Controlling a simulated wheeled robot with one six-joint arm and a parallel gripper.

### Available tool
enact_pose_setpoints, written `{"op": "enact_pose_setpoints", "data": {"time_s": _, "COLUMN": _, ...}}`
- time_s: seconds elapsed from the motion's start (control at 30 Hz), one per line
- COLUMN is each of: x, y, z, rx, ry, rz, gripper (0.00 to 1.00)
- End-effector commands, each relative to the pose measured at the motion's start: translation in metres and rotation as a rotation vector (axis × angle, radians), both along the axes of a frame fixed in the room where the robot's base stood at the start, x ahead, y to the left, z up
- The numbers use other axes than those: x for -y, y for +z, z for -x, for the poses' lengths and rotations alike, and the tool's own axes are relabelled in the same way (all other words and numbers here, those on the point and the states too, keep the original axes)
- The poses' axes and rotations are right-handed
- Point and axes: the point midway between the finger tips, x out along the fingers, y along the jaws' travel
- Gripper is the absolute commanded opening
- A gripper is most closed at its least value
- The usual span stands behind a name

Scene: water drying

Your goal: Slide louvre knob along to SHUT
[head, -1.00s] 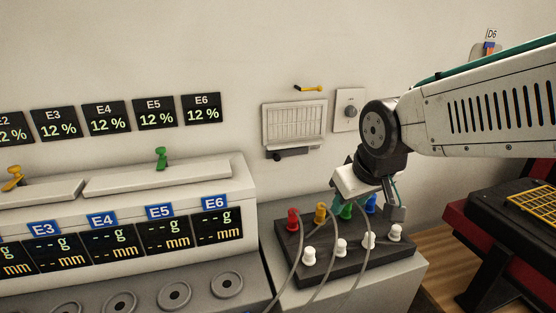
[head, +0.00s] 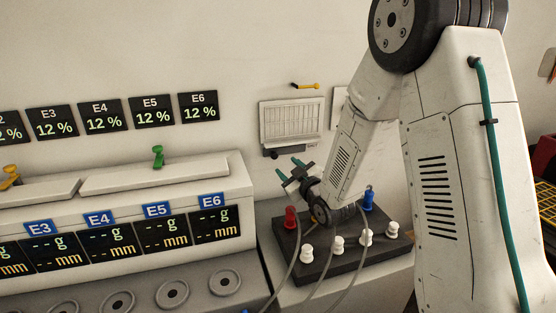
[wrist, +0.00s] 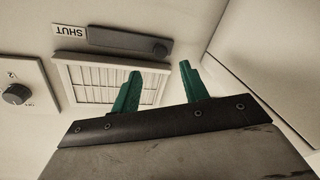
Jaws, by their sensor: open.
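The louvre (head: 292,122) is a pale slatted panel on the wall; it also shows in the wrist view (wrist: 90,80). A dark slide track (wrist: 115,40) runs along its edge. The round dark louvre knob (wrist: 160,50) sits at the track's right end in the wrist view, away from the SHUT label (wrist: 70,31) at the left end. In the head view the knob (head: 273,154) is at the track's left end. My gripper (head: 290,169) is open and empty, its green fingertips just below the track. In the wrist view my gripper (wrist: 160,68) points towards the knob, apparently not touching it.
A dark block with coloured and white plugs (head: 320,265) and grey cables lies under my arm. A wall dial (wrist: 16,94) is beside the louvre, and a yellow-handled lever (head: 308,86) is above it. A console with displays (head: 135,240) stands to the left.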

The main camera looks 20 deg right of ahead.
Motion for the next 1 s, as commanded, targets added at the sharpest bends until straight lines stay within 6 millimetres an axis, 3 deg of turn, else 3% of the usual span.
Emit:
{"op": "enact_pose_setpoints", "data": {"time_s": 0.4, "x": -0.012, "y": 0.001, "z": -0.060, "rx": 0.001, "ry": 0.000, "rz": 0.000, "gripper": 0.44}}
{"op": "enact_pose_setpoints", "data": {"time_s": 0.8, "x": -0.014, "y": 0.001, "z": -0.070, "rx": -0.001, "ry": 0.000, "rz": -0.001, "gripper": 0.44}}
{"op": "enact_pose_setpoints", "data": {"time_s": 0.97, "x": -0.014, "y": 0.001, "z": -0.069, "rx": -0.001, "ry": 0.000, "rz": -0.001, "gripper": 0.00}}
{"op": "enact_pose_setpoints", "data": {"time_s": 1.0, "x": -0.014, "y": 0.001, "z": -0.069, "rx": -0.001, "ry": 0.000, "rz": -0.001, "gripper": 0.00}}
